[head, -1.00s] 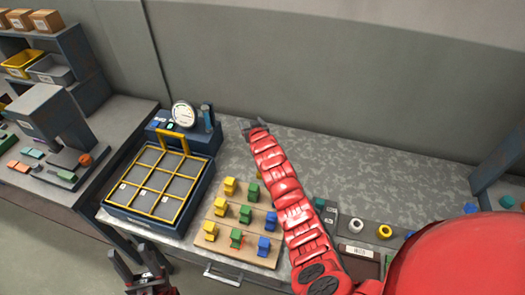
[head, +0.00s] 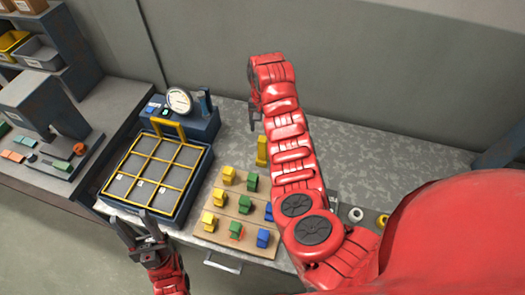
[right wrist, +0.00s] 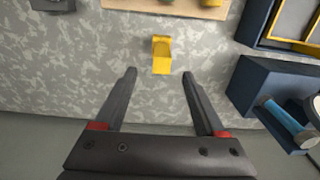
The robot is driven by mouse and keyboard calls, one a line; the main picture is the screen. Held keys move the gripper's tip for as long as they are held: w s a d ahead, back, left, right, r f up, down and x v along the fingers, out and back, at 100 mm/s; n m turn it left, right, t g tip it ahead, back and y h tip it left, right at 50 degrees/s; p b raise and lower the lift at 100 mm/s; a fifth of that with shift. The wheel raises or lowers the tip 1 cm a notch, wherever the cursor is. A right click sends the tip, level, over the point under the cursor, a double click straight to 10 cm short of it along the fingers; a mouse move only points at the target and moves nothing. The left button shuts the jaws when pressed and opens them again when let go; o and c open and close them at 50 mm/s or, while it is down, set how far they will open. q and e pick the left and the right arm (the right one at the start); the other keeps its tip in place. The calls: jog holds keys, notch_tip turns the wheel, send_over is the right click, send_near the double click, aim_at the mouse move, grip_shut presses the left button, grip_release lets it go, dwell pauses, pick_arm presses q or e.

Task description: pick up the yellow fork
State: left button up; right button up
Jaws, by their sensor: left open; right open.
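The yellow fork (head: 262,151) stands on the speckled grey table beside my right arm, behind the wooden board; the arm covers its right side. It also shows in the right wrist view (right wrist: 161,55), just past the fingertips and in line with the gap between them. My right gripper (head: 252,121) is open and empty above the table, partly hidden by its own wrist; its two fingers show apart in the right wrist view (right wrist: 158,74). My left gripper (head: 136,226) is open and empty, low in front of the table, left of the board.
The wooden board (head: 205,234) holds several yellow, green and blue pieces. A blue tray with a yellow grid (head: 181,165) stands left of it. A blue box with a round gauge (head: 179,101) stands behind. Two rings (head: 355,214) lie right of my right arm.

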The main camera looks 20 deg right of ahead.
aim_at(263, 140)
notch_tip(263, 140, down, 5)
jog(key=shift+w+f+b, duration=0.1)
jog(key=shift+b, duration=1.15)
jog(key=shift+f, duration=0.95)
jog(key=shift+w+f+p, duration=0.1)
jog(key=shift+f+p, duration=0.5)
jog(key=shift+p, duration=0.55)
jog(key=shift+w+f+p, duration=0.15)
jog(key=shift+f+p, duration=0.3)
jog(key=shift+f, duration=1.6)
grip_shut()
